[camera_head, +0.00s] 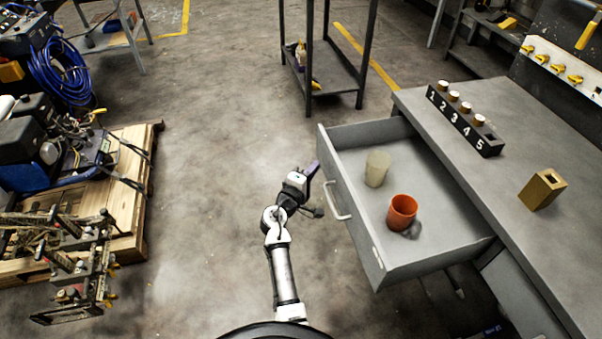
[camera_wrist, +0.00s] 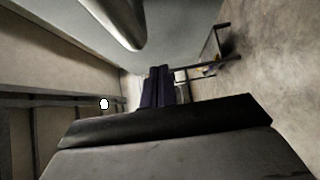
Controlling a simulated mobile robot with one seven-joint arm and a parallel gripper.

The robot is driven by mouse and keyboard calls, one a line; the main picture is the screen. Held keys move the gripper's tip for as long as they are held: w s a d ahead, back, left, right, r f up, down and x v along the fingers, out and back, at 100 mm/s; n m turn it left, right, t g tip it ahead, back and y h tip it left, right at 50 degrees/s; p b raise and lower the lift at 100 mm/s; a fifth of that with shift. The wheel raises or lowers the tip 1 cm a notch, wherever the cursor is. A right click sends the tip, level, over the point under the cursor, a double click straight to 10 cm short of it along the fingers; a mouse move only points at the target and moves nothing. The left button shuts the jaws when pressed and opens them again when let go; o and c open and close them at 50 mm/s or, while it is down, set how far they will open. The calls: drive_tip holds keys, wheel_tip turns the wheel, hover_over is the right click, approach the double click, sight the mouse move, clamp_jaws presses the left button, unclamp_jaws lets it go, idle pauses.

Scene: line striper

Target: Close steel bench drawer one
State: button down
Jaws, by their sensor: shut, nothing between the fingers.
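The grey steel bench drawer (camera_head: 362,232) stands pulled out from the bench, with its front panel facing left. Its silver handle (camera_head: 338,202) is on that front panel. A pale cup (camera_head: 377,169) and an orange cup (camera_head: 402,212) stand inside the drawer. My gripper (camera_head: 312,170) is left of the drawer front, near its far end, and is shut and empty. In the wrist view the dark fingers (camera_wrist: 158,87) are together, and a pale curved bar, likely the handle, shows at the top. I cannot tell whether the gripper touches the drawer.
The steel bench (camera_head: 440,135) holds a numbered block (camera_head: 464,122) and a brass-coloured block (camera_head: 541,190). A dark shelf rack (camera_head: 330,75) stands behind the drawer. A wooden pallet (camera_head: 125,200) with equipment is at the left. The floor (camera_head: 205,200) between is clear.

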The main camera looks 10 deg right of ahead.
drive_tip(key=shift+d, duration=0.9)
drive_tip(key=shift+d, duration=0.1)
drive_tip(key=b, duration=0.3)
hover_over(403, 164)
drive_tip(key=shift+w+a, duration=0.15)
drive_tip(key=shift+a, duration=0.2)
drive_tip(key=shift+d+r, duration=0.2)
drive_tip(key=shift+d, duration=0.15)
